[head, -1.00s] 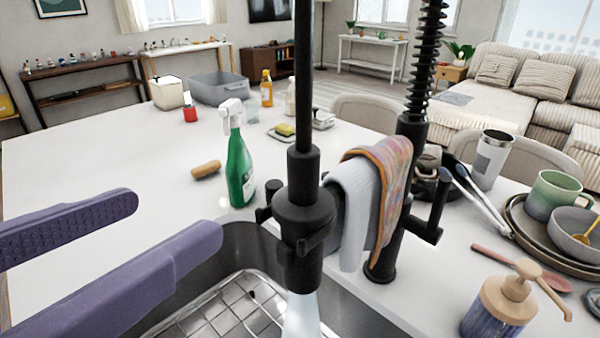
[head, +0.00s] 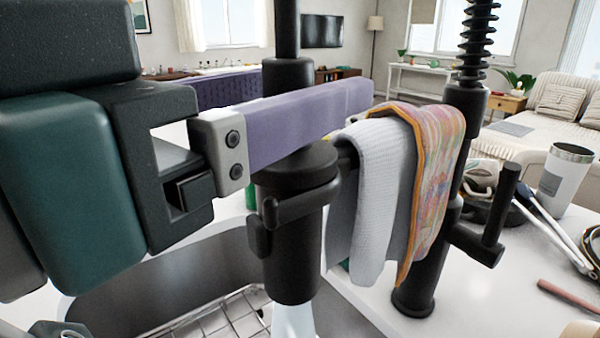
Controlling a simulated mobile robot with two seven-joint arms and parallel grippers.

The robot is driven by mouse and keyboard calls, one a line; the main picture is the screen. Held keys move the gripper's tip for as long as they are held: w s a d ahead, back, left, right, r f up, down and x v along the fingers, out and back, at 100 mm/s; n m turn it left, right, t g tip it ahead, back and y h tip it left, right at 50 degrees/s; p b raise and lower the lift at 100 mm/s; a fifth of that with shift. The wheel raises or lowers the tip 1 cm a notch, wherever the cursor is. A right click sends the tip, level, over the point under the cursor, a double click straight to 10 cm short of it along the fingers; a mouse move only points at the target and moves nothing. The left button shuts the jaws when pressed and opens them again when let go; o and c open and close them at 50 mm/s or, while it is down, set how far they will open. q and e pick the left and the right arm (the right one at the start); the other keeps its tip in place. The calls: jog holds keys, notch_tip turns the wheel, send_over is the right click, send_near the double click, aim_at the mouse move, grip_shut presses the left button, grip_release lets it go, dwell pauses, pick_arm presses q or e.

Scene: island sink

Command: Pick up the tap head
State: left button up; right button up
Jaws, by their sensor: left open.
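The black tap head (head: 292,235) hangs upright over the sink, with pale water running from its lower end. Its tube and collar rise above it. My right gripper is not in view.
A grey and patterned cloth (head: 390,180) hangs just right of the tap head, beside the black tap post (head: 430,265) with its side handle (head: 490,225). The sink rack (head: 215,315) lies below. A tumbler (head: 565,178) and tongs (head: 555,235) are at the right.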

pick_arm(q)
jog(key=shift+x, duration=1.9)
jog(key=shift+a+f, duration=0.1)
grip_shut()
